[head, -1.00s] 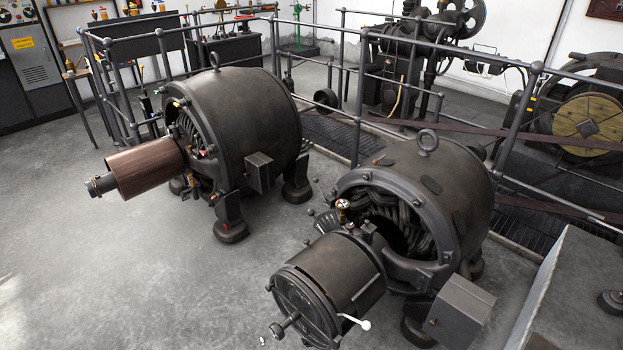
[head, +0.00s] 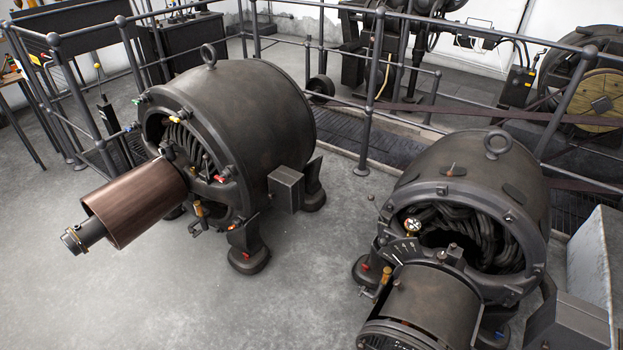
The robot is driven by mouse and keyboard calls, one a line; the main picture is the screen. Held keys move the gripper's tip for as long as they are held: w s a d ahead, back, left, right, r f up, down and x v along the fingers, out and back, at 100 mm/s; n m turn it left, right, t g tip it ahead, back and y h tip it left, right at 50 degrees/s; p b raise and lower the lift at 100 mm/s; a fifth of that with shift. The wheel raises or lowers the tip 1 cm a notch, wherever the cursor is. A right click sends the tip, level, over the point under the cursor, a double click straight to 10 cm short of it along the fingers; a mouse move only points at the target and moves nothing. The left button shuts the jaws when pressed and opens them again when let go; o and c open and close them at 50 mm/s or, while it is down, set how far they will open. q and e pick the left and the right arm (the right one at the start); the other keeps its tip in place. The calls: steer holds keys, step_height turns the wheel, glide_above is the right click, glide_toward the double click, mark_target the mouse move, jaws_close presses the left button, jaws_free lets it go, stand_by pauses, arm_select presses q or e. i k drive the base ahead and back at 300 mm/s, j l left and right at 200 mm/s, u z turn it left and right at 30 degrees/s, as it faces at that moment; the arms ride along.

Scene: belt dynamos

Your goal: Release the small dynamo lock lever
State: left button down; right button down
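Two dark dynamos stand on the grey floor; I cannot tell for certain which one is the small one. The left dynamo (head: 258,115) has a copper-brown cylinder (head: 136,203) sticking out of its open front. A brass-handled lever (head: 198,209) sits low on that front. The right dynamo (head: 410,205) has a dark drum (head: 432,300) before its open front, cut off by the bottom edge. A brass-handled lever (head: 385,275) and a small round white-faced knob (head: 412,225) sit beside the drum. I cannot tell which lever is the lock lever. Neither gripper is in view.
Metal railings (head: 361,110) run behind and left of the dynamos. Dark floor grating (head: 340,135) and a long belt (head: 470,113) lie beyond. A grey block (head: 590,255) stands at the right edge. The floor at lower left is clear.

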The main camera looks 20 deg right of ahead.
mark_target(371, 197)
steer(key=i+j, duration=0.2)
steer(key=i, duration=0.2)
steer(key=i+j, duration=0.15)
steer(key=i, duration=0.2)
steer(key=i+j+u, duration=0.1)
steer(key=i, duration=0.3)
steer(key=j, duration=0.1)
